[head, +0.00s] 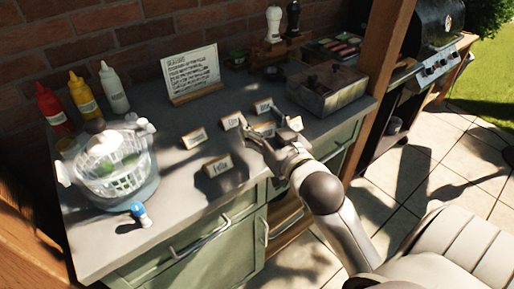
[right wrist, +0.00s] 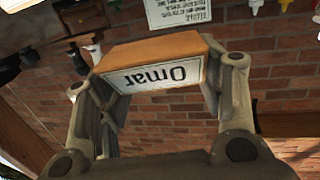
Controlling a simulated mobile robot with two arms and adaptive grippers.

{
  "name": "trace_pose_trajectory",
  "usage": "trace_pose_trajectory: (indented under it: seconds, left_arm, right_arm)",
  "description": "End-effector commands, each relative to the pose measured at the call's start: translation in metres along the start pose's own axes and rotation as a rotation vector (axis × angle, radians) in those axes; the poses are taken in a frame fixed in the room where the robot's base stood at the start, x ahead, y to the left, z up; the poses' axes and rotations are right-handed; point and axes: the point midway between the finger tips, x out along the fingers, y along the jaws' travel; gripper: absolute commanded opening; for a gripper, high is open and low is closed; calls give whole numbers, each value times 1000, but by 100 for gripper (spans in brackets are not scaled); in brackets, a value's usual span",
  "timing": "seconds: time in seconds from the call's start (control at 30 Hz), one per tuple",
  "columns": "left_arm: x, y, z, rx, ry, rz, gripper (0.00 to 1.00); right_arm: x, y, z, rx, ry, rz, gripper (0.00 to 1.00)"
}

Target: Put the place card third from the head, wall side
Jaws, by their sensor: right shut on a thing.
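My right gripper (head: 262,124) is over the grey counter, right of its middle, among the place cards. In the right wrist view it is shut on a wooden-backed place card (right wrist: 160,77) reading "Omar", which appears upside down between the two fingers. In the head view the held card is mostly hidden by the gripper. Other place cards stand on the counter: one at left (head: 194,138), a front one reading "Felix" or similar (head: 218,167), one just left of the gripper (head: 233,121), and one behind it (head: 263,106). My left gripper is out of view.
A written board (head: 191,72) stands by the brick wall. A metal box (head: 328,86) and two mills (head: 274,22) are at right.

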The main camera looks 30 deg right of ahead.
Motion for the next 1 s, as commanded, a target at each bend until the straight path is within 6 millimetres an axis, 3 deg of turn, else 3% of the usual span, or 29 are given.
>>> trace_pose_trajectory:
  seconds: [0.03,0.3,0.6,0.8,1.0]
  left_arm:
    - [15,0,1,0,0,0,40]
    - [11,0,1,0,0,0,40]
    - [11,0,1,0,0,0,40]
    - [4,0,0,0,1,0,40]
    - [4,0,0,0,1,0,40]
  right_arm:
    - [9,3,8,-4,7,1,41]
    - [41,12,42,-1,0,1,41]
    - [58,16,64,1,-3,1,41]
    - [58,16,83,1,-1,1,41]
    - [58,16,86,-1,1,0,41]
